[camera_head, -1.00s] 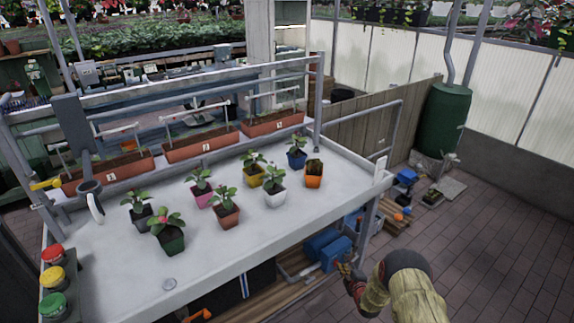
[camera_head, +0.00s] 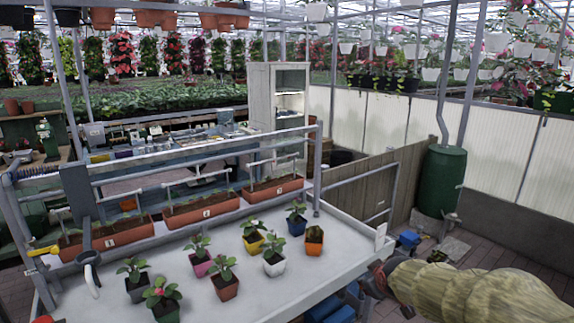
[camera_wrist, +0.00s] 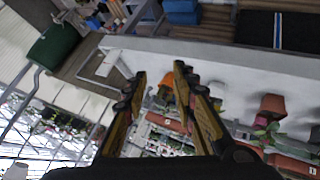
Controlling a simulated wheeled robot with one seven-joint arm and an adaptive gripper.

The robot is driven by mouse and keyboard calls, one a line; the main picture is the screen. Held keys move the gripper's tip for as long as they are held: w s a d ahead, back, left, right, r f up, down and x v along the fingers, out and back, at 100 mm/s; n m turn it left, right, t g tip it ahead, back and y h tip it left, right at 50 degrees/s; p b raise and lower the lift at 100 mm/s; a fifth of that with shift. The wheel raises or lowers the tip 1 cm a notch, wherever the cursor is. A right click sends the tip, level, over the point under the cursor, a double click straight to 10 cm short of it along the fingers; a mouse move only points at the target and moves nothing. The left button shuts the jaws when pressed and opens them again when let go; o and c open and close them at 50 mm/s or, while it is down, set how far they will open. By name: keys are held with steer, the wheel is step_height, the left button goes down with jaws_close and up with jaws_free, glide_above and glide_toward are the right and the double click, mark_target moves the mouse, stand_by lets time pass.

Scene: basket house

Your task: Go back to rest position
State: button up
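My gripper (camera_wrist: 160,85) shows in the wrist view with its two fingers apart and nothing between them. In the head view my arm reaches in from the lower right, and the gripper end (camera_head: 372,280) is at the right front edge of the white table (camera_head: 330,230). Several small potted plants stand upright on the table, such as an orange pot (camera_head: 314,246), a white pot (camera_head: 273,266) and a blue pot (camera_head: 296,226). None is in my gripper.
Three long planters (camera_head: 200,211) line the table's back under metal rails. A yellow-handled tap (camera_head: 42,251) is at the left. The brick floor is partly hidden by my arm.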

steer(key=s+a+r+m+g+p, duration=0.1)
steer(key=s+a+r+m, duration=0.1)
steer(key=s, duration=1.5)
steer(key=s+a+r+m+g+y, duration=0.1)
steer(key=s+r+m, duration=0.3)
steer(key=s, duration=1.3)
steer(key=shift+s+a+r+g+p, duration=0.25)
steer(key=shift+a+r+g+p, duration=0.15)
steer(key=shift+a+g, duration=0.4)
steer(key=shift+a, duration=0.1)
